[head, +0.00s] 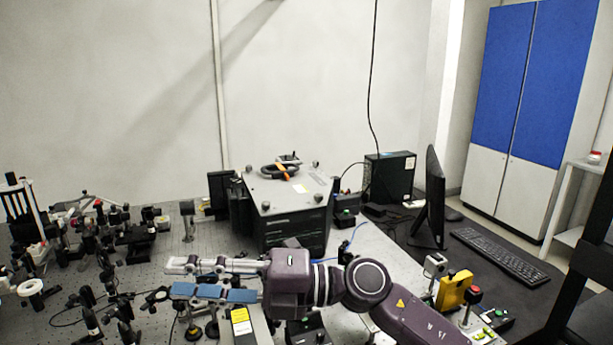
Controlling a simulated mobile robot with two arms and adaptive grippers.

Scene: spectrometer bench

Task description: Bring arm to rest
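My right arm (367,283) comes in from the lower right and reaches left over the front of the bench. Its gripper (182,278) points left, with one pale finger above and one blue-padded finger below. A gap shows between the fingers, and I see nothing held in it. The gripper is above the optical parts at the bench's front middle; its exact height over them is hard to tell. My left gripper is not in view.
Many optical mounts (90,327) crowd the bench's left side. A large grey instrument box (285,232) stands behind my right gripper. A monitor (435,196), keyboard (500,256), yellow box (454,291) and red-topped button (473,294) are to the right. A black box (390,177) stands behind.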

